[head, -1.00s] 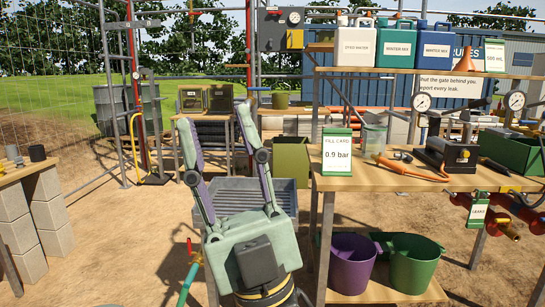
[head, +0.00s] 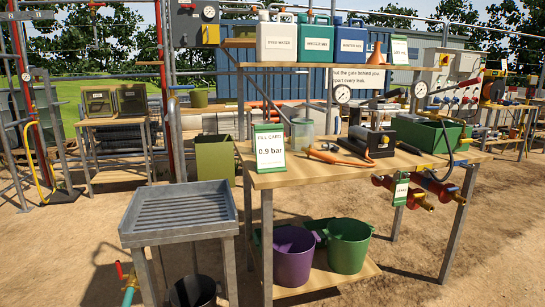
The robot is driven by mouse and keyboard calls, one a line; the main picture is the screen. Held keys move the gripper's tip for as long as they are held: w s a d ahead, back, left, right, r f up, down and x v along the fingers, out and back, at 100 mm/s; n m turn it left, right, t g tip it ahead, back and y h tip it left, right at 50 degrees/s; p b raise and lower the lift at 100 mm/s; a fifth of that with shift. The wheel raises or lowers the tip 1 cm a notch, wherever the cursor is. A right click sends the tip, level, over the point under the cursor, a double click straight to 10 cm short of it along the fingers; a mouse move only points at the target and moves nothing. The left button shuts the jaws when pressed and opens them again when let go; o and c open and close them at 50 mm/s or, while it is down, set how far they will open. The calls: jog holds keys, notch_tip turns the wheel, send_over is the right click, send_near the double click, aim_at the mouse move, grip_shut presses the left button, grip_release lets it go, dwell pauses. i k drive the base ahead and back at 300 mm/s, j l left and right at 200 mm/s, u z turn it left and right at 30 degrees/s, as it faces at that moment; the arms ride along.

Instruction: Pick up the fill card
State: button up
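The fill card (head: 270,152) is a white card with green bands that reads "FILL CARD 0.9 bar". It stands upright near the left front corner of the wooden bench (head: 325,172). Its whole front face shows and nothing covers it. My gripper is not in view, so I cannot see its state or how far it is from the card.
An orange-handled tool (head: 335,156) and a clear container (head: 302,133) are near the card. A grey slatted drain stand (head: 180,212) is left of the bench. Open dirt lies in front right.

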aim_at(270, 152)
jog(key=i+j+z, duration=0.1)
jog(key=j, duration=0.25)
jog(key=i+j+z, duration=0.1)
jog(key=i+j, duration=0.2)
jog(key=i+j+z, duration=0.1)
jog(key=j, duration=0.4)
jog(key=i+j+z, duration=0.1)
jog(key=j, duration=0.35)
jog(key=i+j+z, duration=0.1)
jog(key=i+j, duration=0.15)
jog(key=j, duration=0.15)
jog(key=i+j+z, duration=0.1)
jog(key=j, duration=0.35)
jog(key=i+j, duration=0.1)
jog(key=i, duration=0.2)
jog(key=i+j+z, duration=0.1)
jog(key=i, duration=0.15)
jog(key=i+l, duration=0.15)
jog(key=l, duration=0.15)
jog(key=i+l, duration=0.2)
jog(key=l, duration=0.1)
